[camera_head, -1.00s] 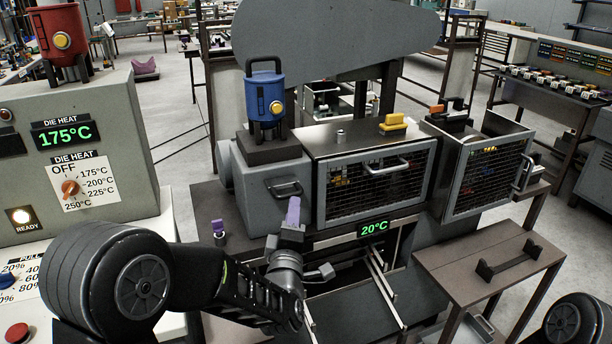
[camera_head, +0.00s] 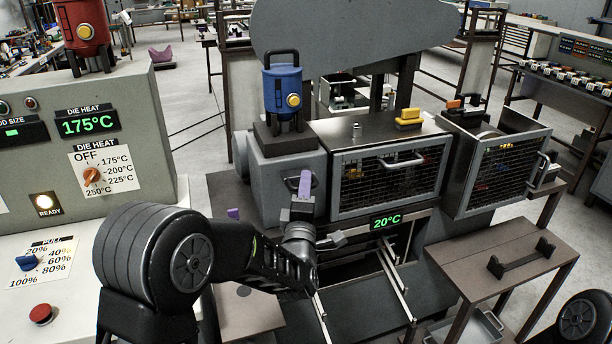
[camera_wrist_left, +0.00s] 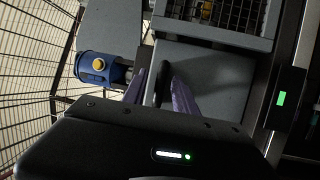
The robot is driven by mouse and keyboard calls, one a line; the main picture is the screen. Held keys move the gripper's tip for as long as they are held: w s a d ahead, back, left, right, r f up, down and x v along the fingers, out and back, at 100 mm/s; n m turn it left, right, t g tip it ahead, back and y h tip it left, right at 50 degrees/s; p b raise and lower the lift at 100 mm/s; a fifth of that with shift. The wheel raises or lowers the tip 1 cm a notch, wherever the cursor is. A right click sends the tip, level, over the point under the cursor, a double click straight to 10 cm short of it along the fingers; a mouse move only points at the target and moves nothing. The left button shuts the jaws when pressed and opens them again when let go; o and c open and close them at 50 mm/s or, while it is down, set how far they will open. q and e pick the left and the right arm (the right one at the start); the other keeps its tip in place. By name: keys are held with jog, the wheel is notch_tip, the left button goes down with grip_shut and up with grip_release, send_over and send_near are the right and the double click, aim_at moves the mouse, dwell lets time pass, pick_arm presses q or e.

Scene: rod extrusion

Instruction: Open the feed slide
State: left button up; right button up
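The feed unit is a grey block (camera_head: 285,203) under the blue hopper (camera_head: 283,88), with a dark bar handle (camera_head: 292,184) on its front. Which part is the feed slide is not labelled. My left gripper (camera_head: 305,186), with purple fingers, is at this handle and covers part of it. In the left wrist view the fingers (camera_wrist_left: 159,90) are apart, with the dark handle (camera_wrist_left: 163,80) between them. I cannot tell whether either finger touches it. The blue hopper also shows in the wrist view (camera_wrist_left: 95,67). My right gripper is out of view.
A mesh-fronted guard (camera_head: 390,180) with a bar handle stands right of the block, above a 20°C display (camera_head: 386,222). The control console (camera_head: 90,150) at left reads 175°C. A small side table (camera_head: 490,262) with a dark cradle stands at right.

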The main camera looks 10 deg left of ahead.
pick_arm(q)
jog(key=shift+p+x, duration=0.3)
jog(key=shift+x, duration=1.4)
jog(key=shift+c, duration=0.2)
grip_shut()
jog(key=shift+r, duration=0.1)
